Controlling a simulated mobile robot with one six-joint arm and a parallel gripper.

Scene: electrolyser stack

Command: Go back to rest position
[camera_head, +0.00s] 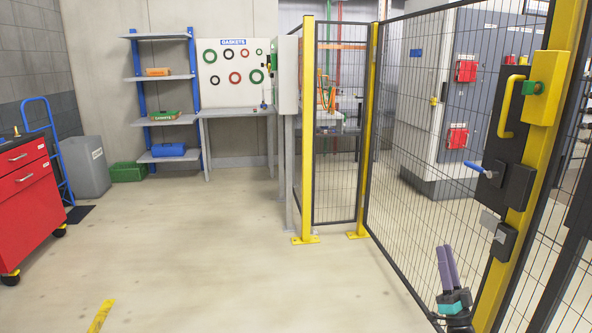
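My gripper (446,250) shows at the lower right, its two purple fingers pointing up, with a teal and dark body below them. The fingers stand close together, and I cannot tell whether there is a gap between their tips. I see nothing held between them. The gripper appears in front of the mesh fence, to the left of the yellow gate post (525,190). The rest of my arm is hidden below the picture's edge.
A mesh fence (405,165) runs along the right, with a blue lever handle (475,167) on its gate lock. A red tool cabinet (25,195) stands at the left. Shelves (162,120) and a gasket board (232,67) stand at the back. The middle floor is clear.

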